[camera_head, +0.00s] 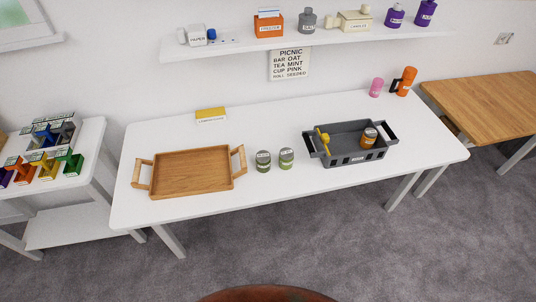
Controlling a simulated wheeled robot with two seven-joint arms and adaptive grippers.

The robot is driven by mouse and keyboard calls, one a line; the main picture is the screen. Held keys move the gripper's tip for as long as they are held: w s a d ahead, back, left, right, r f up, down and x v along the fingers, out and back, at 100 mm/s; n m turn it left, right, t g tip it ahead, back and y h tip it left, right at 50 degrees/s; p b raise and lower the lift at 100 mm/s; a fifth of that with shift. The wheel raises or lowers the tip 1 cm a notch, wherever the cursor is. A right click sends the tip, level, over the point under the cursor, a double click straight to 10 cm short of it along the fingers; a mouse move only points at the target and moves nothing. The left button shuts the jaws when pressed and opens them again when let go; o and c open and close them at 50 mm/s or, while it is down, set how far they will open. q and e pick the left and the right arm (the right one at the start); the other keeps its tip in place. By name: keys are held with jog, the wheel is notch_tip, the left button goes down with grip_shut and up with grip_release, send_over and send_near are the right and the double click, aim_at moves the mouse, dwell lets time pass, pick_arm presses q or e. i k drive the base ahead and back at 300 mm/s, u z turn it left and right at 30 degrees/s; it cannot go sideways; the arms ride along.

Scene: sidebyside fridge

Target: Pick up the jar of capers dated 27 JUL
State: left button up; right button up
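Two small green jars with dark lids stand side by side on the white table, between the wooden tray and the grey crate. The left jar (263,161) and the right jar (286,159) look alike and stand a little apart. Both have pale print on them, too small to read, so I cannot tell which is dated 27 JUL or whether they hold capers. Neither of my grippers is in view.
A wooden tray with handles (190,188) lies left of the jars. A grey crate (350,158) on the right holds an orange jar (368,139) and a yellow item (323,138). A yellow box (210,115) stands behind. The table's front strip is clear.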

aim_at(286, 155)
jog(key=z, duration=0.25)
jog(key=k, duration=0.4)
jog(key=u, duration=1.25)
jog(key=i, duration=1.2)
jog(key=z, duration=0.6)
